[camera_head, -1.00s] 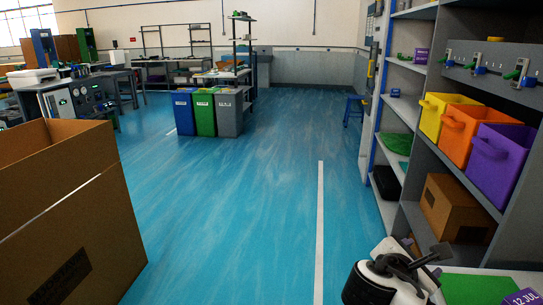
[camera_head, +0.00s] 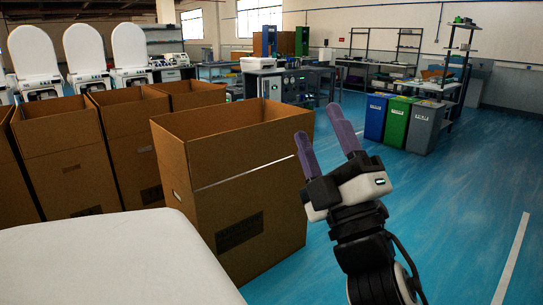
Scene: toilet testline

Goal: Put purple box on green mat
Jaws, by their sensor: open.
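My gripper (camera_head: 318,123) is raised in the middle of the camera_head view, with its two purple fingers pointing up and spread apart. It is open and nothing shows between the fingers. It is in front of the right side of a large open cardboard box. No purple box and no green mat can be seen in the view now.
The open cardboard box (camera_head: 205,195) stands on the blue floor, with several more boxes (camera_head: 125,140) to its left. A white surface (camera_head: 110,262) fills the lower left. Blue, green and grey bins (camera_head: 402,120) stand at right. The floor (camera_head: 455,195) at right is clear.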

